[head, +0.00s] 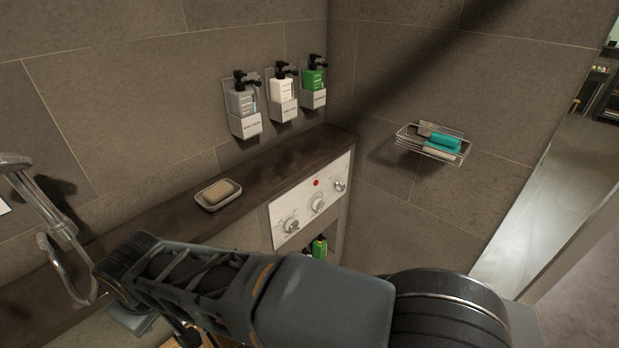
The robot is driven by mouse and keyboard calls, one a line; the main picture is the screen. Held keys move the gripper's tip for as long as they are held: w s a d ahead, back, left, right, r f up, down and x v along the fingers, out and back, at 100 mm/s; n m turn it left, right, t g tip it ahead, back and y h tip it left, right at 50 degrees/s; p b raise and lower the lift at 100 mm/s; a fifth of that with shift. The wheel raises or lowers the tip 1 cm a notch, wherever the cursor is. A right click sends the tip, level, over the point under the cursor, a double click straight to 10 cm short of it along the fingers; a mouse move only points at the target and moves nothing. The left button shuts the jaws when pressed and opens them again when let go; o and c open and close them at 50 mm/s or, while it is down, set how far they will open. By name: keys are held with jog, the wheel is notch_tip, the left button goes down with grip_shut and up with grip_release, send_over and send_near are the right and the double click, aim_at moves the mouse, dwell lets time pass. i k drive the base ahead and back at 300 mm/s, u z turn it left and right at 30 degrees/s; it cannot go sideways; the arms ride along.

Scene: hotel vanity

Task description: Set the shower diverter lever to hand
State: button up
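A white control panel (300,199) is set in the front of the dark ledge. It carries three round metal controls: a lower left one (292,226), a middle one (317,205) and an upper right one (340,186). A small red dot sits above the middle one. The markings are too small to read, so I cannot tell which control is the diverter lever or where it points. A hand shower (42,200) with a hose is at the left edge. My arm crosses the bottom of the view, below the panel. My gripper is not visible.
A soap dish (232,185) with a bar of soap stands on the dark ledge (275,172). Several pump bottles hang in wall holders above it. A wire rack (405,139) is on the right wall. A green bottle (320,247) stands in the niche below the panel.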

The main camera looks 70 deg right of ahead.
aim_at(339, 187)
jog(key=z, duration=2.6)
